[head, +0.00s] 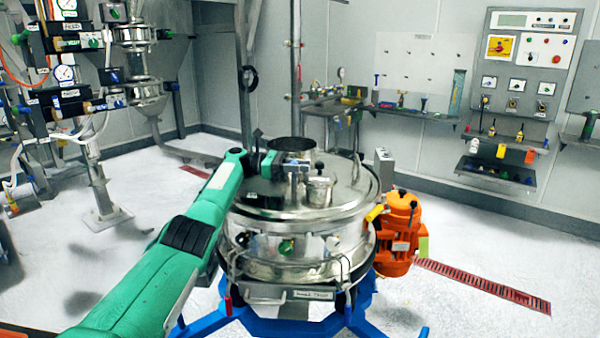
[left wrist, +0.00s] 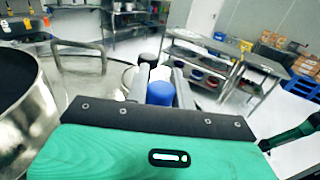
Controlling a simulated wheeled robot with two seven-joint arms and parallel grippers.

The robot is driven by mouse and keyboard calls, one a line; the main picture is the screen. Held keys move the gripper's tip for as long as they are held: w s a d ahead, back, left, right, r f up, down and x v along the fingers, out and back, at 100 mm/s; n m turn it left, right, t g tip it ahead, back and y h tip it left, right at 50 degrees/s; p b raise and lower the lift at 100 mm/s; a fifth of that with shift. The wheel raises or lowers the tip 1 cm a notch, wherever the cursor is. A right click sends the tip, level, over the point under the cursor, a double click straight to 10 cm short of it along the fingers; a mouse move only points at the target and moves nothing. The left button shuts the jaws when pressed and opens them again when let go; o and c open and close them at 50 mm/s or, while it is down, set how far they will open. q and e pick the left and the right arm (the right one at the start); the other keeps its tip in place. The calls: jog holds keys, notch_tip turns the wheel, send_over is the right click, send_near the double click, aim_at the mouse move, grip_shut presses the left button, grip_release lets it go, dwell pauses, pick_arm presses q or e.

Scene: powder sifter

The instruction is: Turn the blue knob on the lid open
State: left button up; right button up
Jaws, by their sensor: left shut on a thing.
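The steel sifter (head: 272,207) stands on a blue frame, with its round shiny lid (head: 345,180) on top. My left gripper (head: 266,163) is over the left part of the lid, beside the open dark-mouthed collar. In the left wrist view, the blue knob (left wrist: 160,93) sits just past the edge of my green gripper body, against the grey finger parts. My left gripper is shut on the blue knob. The blue knob is hidden in the head view.
An upright steel collar (head: 291,145) and a smaller lidded port (head: 319,191) stand on the lid close to my left gripper. An orange motor (head: 400,232) hangs at the sifter's right. A control panel (head: 520,70) is on the back wall. The floor at right is mostly clear.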

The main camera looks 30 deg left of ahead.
dwell(0.5)
pick_arm(q)
jog(key=o, duration=1)
